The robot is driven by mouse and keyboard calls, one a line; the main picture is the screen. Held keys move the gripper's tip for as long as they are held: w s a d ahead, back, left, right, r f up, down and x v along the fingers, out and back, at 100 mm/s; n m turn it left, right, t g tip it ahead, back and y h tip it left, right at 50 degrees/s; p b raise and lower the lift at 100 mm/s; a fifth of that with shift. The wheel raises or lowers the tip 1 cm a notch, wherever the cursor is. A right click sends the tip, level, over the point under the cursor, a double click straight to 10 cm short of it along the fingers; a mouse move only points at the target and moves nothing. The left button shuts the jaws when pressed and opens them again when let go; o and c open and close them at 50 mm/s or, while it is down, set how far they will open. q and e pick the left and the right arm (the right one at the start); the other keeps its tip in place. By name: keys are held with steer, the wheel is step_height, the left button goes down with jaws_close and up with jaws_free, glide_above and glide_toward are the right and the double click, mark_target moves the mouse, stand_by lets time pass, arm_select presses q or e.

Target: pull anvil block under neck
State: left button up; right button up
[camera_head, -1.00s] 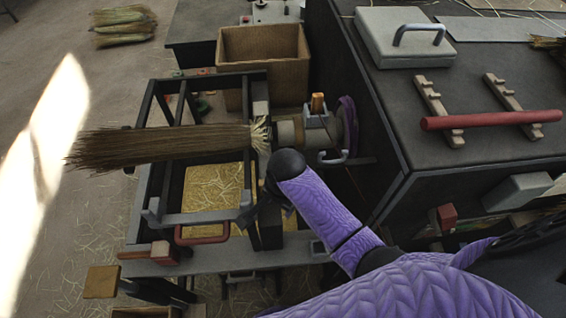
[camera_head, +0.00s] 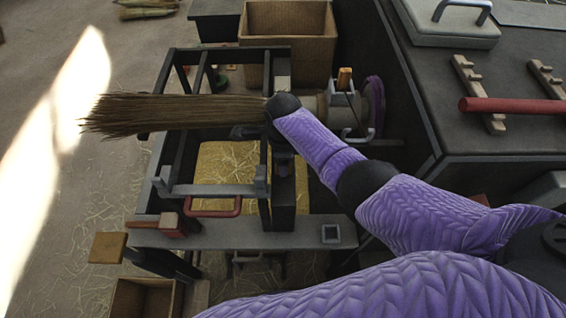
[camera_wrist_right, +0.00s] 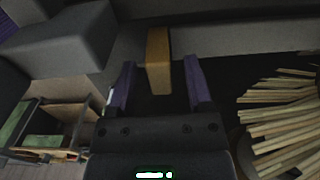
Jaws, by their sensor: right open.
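The broom's straw bundle (camera_head: 175,113) lies across the dark frame (camera_head: 168,150), its brush end pointing left. Its neck is hidden behind my right wrist in the head view. A pale grey block (camera_head: 283,82) sits on the frame's far rail; I cannot tell whether it is the anvil block. My right gripper (camera_wrist_right: 159,75) is open. In the right wrist view its two purple fingers stand either side of a tan wooden piece (camera_wrist_right: 158,50), with gaps on both sides. In the head view my arm mostly hides this gripper. My left gripper is not in view.
Straw ends (camera_wrist_right: 285,120) spread close to the right of the gripper in the wrist view. A grey block-shaped part (camera_wrist_right: 75,40) is at its upper left. A clamp with an orange peg (camera_head: 345,78) stands right of my wrist. A cardboard box (camera_head: 290,50) is behind the frame.

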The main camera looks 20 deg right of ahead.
steer(key=shift+f, duration=0.1)
jaws_close()
stand_by(1.4)
